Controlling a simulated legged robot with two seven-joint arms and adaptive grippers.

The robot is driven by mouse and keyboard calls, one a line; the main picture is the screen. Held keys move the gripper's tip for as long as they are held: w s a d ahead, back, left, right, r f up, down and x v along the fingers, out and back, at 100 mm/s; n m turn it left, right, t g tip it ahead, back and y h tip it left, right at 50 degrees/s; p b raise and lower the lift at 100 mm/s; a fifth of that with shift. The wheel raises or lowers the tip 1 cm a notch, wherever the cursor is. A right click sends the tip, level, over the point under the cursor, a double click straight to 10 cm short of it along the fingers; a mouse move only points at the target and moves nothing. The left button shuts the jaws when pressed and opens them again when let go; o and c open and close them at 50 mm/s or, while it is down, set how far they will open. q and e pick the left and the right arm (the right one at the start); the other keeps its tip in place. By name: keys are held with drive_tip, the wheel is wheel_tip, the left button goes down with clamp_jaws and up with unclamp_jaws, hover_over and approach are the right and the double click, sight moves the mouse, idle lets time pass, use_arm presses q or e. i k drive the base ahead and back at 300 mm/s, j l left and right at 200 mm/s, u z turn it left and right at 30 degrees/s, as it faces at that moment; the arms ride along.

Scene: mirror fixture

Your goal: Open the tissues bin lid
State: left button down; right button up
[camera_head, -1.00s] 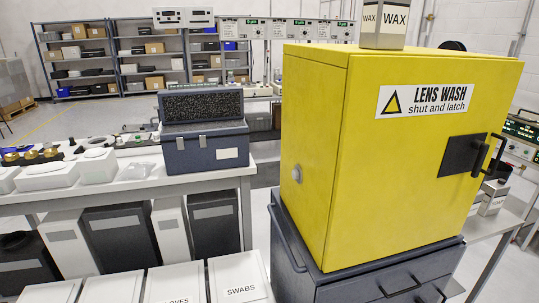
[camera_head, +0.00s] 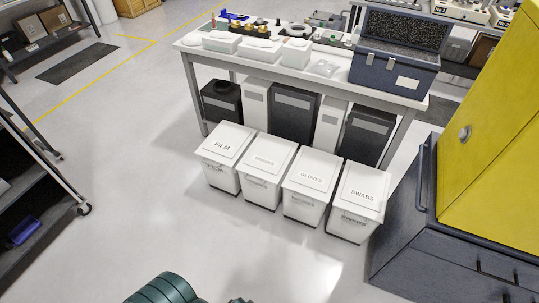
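The tissues bin (camera_head: 260,178) appears to be the second from the left in a row of white lidded bins on the floor; its label is too blurred to read surely. Its flat white lid (camera_head: 266,156) is shut. The film bin (camera_head: 223,160) is to its left. The gloves bin (camera_head: 308,187) and the swabs bin (camera_head: 354,205) are to its right, and their lids are shut too. Neither of my grippers shows. A dark green ribbed part at the bottom edge looks like part of my own arm.
A white table (camera_head: 415,101) with trays and a dark foam-lined case (camera_head: 392,68) stands behind the bins, with black and white boxes under it. A yellow cabinet (camera_head: 500,130) on a dark drawer unit (camera_head: 425,255) is at right. A cart (camera_head: 35,190) is at left. Floor in front is clear.

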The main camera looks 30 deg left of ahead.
sight(267, 159)
drive_tip(key=u, duration=1.25)
